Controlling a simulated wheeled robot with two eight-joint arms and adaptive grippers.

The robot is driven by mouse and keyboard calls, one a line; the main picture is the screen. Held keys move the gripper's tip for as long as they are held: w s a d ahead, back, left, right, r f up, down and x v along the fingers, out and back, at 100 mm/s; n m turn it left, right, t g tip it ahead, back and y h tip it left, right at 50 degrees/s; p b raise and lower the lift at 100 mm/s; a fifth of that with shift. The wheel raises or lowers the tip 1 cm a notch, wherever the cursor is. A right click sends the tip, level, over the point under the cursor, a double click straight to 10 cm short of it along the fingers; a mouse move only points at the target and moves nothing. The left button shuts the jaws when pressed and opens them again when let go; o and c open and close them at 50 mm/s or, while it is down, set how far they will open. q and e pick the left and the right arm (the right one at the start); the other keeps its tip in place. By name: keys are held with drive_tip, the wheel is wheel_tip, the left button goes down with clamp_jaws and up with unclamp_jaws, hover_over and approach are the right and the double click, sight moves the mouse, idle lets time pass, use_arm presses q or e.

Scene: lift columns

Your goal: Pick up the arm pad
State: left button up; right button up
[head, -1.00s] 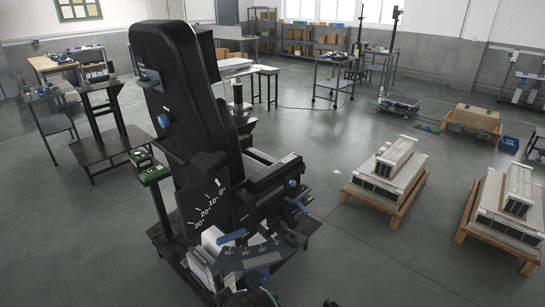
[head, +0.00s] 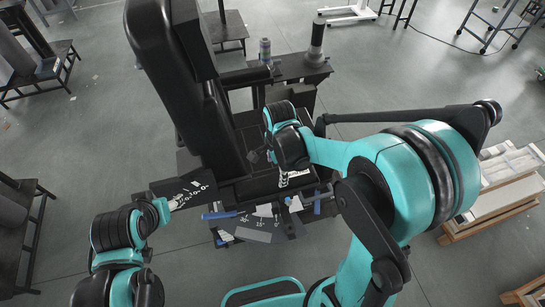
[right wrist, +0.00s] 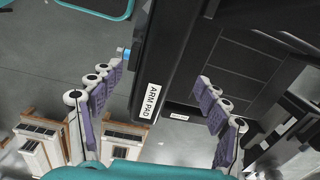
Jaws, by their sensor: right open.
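The arm pad (right wrist: 170,55) is a long black bar with a white "ARM PAD" label, attached to a black chair-like rig (head: 180,70). In the right wrist view it runs between the two purple-lined fingers of my right gripper (right wrist: 162,75), which is open with a visible gap on the right-hand side. In the head view my right gripper (head: 284,178) is over the rig's side, and my arm partly hides the pad there.
Blue levers (head: 220,215) and marked plates are below the right gripper. A post with a cylinder (head: 316,42) and a small bottle (head: 265,50) stand behind. Wooden pallets (head: 510,190) with pale stacks lie at the right. Open grey floor surrounds the rig.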

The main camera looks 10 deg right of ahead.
sight(277, 178)
drive_tip(key=shift+w+d+m, duration=0.2)
drive_tip(key=shift+w+m, duration=0.1)
drive_tip(key=shift+w, duration=0.05)
drive_tip(key=shift+f, duration=0.35)
wheel_tip(277, 178, down, 7)
drive_tip(key=shift+a+b, duration=0.15)
drive_tip(key=shift+b, duration=0.2)
drive_tip(key=c, duration=1.4)
